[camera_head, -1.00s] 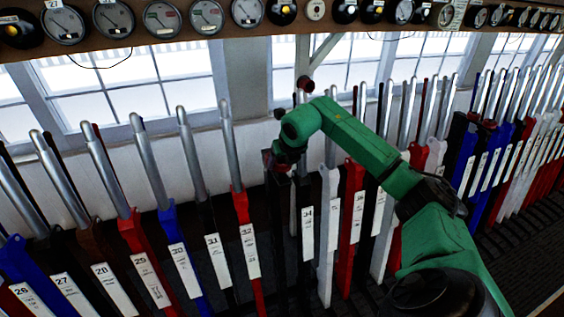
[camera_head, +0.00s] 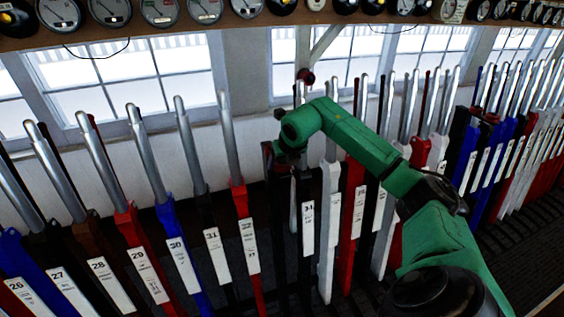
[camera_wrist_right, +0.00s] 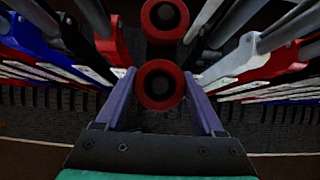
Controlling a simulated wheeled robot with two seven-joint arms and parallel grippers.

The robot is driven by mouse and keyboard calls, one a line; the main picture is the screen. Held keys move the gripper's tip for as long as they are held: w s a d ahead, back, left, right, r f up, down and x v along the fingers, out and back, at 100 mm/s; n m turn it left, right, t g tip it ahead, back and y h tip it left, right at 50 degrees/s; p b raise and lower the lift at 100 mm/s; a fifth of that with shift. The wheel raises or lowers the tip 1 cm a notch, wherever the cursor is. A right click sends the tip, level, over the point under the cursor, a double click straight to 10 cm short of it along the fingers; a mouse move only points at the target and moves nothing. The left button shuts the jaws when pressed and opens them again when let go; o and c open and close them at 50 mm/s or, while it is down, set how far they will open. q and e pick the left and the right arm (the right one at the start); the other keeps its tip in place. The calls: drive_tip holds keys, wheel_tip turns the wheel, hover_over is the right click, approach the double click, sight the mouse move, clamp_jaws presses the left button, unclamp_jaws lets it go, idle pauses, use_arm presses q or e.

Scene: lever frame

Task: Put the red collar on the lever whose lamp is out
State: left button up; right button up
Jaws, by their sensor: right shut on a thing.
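My right gripper (camera_wrist_right: 158,100) is shut on a red collar (camera_wrist_right: 160,85). The collar is a thick ring with a dark centre, held between the two purple-grey fingers. A second red ring-like thing (camera_wrist_right: 165,20) shows just beyond it, apart from the fingers. In the head view a dark red round thing (camera_head: 306,76) sits high near a lever top behind my right arm. My right gripper end (camera_head: 275,155) hangs by the dark levers between lever 32 (camera_head: 247,240) and lever 34 (camera_head: 307,225), its fingers mostly hidden. My left gripper is not in view.
A shelf (camera_head: 200,30) of gauges and lamps runs along the top. Some lamps, such as this one (camera_head: 378,5), show yellow; I cannot tell which is out. Numbered levers stand close on both sides, such as blue lever 30 (camera_head: 168,220) and a red lever (camera_head: 352,200).

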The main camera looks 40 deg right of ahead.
drive_tip(key=o, duration=1.3)
drive_tip(key=shift+c, duration=0.2)
drive_tip(key=shift+p+v, duration=0.45)
drive_tip(key=shift+v, duration=1.5)
drive_tip(key=v, duration=0.5)
drive_tip(key=shift+s+p, duration=0.1)
drive_tip(key=shift+p, duration=0.25)
